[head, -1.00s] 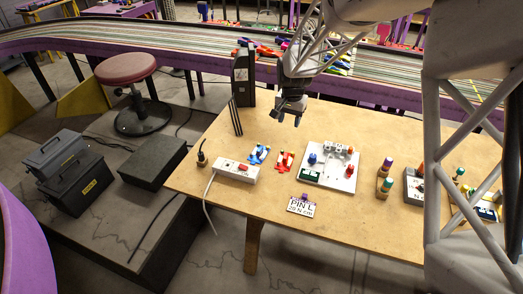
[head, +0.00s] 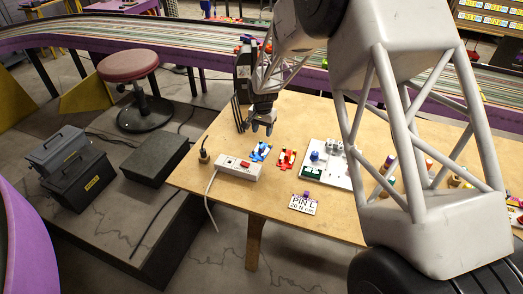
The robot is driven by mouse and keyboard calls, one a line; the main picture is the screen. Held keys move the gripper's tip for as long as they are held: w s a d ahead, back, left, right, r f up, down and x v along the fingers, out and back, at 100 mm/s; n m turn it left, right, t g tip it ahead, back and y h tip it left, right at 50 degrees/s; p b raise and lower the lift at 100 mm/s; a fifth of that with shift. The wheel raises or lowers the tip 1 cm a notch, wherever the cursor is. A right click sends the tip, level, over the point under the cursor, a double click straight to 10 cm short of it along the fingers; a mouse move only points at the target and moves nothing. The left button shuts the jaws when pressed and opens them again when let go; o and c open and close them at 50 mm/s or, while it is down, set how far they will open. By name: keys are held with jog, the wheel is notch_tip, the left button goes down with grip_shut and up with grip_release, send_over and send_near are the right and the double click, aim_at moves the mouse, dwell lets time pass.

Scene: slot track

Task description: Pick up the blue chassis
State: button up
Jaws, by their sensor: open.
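The blue chassis (head: 260,152) lies on the wooden table, just behind the white power strip and left of a similar red chassis (head: 287,158). It looks like a small flat slot-car base with some white and red on it. My gripper (head: 262,131) is above and slightly behind the blue chassis, pointing down, with its fingers apart and nothing between them. A gap seems to remain between the fingertips and the chassis, though the exact height is hard to tell.
A white power strip (head: 239,167) with a cable lies in front. A white board (head: 325,166) with blue and green parts stands right. A "PIN L" card (head: 303,204) lies at the front. My arm hides much of the table's right side.

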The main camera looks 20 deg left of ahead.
aim_at(262, 145)
jog(key=shift+f, duration=1.25)
jog(key=shift+f, duration=2.65)
grip_shut()
